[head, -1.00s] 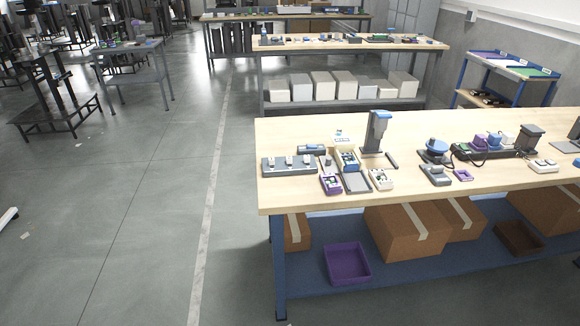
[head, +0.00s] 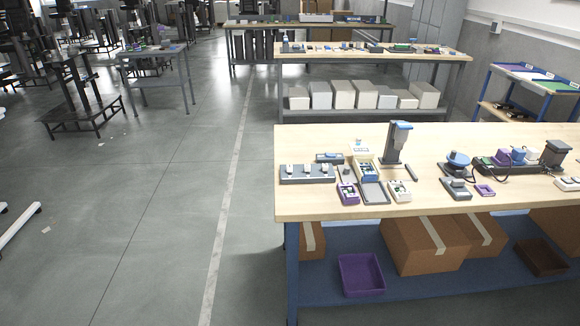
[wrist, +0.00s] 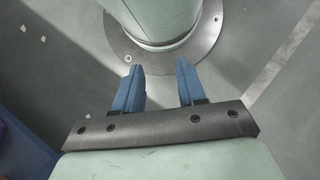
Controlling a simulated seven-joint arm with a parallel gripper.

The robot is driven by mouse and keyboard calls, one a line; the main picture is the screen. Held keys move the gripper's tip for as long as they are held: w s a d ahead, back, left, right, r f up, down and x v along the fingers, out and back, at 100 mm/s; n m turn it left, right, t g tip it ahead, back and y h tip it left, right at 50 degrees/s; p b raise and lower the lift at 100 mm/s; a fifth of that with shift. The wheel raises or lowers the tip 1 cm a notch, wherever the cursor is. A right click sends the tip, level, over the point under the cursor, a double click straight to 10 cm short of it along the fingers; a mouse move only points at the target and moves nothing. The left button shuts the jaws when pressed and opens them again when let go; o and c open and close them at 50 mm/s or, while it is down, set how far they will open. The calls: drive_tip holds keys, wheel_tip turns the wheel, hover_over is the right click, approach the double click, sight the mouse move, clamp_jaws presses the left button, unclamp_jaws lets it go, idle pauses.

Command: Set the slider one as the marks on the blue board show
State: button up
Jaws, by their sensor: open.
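A dark grey strip with several white knobs (head: 307,173) lies at the left end of the near workbench in the head view. It looks like the slider unit; its scale and which slider is one are too small to tell. A blue board (head: 553,84) shows on top of the rack at the far right, beside a green one. Its marks cannot be read, and I cannot tell if it is the task's board. My gripper (wrist: 159,68) shows only in the wrist view. Its two blue fingers are apart with nothing between them, well away from the bench.
The near workbench (head: 330,211) also holds small boxes, a grey upright stand (head: 395,145) and devices with cables. A purple bin (head: 361,274) and cardboard boxes (head: 425,245) sit on its lower shelf. Open floor (head: 180,220) lies left of the bench.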

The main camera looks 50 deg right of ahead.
drive_tip(key=shift+o, duration=0.8)
drive_tip(key=shift+w, duration=0.25)
drive_tip(key=w+r+t, duration=0.2)
drive_tip(key=w+r, duration=0.2)
drive_tip(key=w, duration=0.4)
drive_tip(key=w+d+r+t, duration=0.1)
drive_tip(key=w+r, duration=0.4)
drive_tip(key=w, duration=0.3)
drive_tip(key=w+r+t, duration=0.2)
drive_tip(key=w+r, duration=0.2)
drive_tip(key=w, duration=0.3)
drive_tip(key=w+d+r+m+t, duration=0.2)
drive_tip(key=w+d+r, duration=0.8)
drive_tip(key=w+r, duration=0.35)
drive_tip(key=w+d+r+m, duration=0.2)
drive_tip(key=w+d+r, duration=0.4)
drive_tip(key=d, duration=0.4)
drive_tip(key=m, duration=0.5)
approach(290, 166)
wheel_tip(290, 166, down, 9)
drive_tip(key=shift+w, duration=0.2)
drive_tip(key=shift+c, duration=0.2)
